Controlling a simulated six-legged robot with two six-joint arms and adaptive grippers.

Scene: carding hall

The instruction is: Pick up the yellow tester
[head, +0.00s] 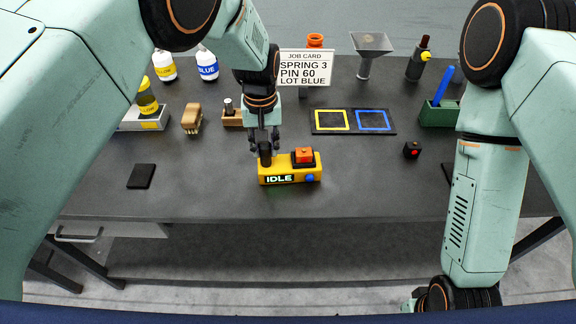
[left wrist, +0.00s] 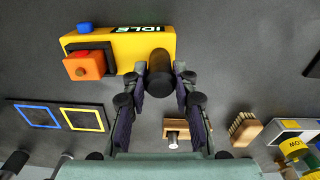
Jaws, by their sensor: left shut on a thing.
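The yellow tester (head: 273,170) lies on the dark bench in the head view, with an IDLE display, an orange block on top, a blue button and a black post at its left end. It also shows at the top of the left wrist view (left wrist: 142,47). My left gripper (head: 264,145) comes down from behind and is shut on the tester's black post (left wrist: 159,63). In the left wrist view its fingers (left wrist: 160,80) stand on both sides of the post. The tester appears to rest on the bench. My right arm is in the head view, but its gripper is not visible.
A small black box with a red button (head: 412,150) is at right. A black pad (head: 141,176) lies left.

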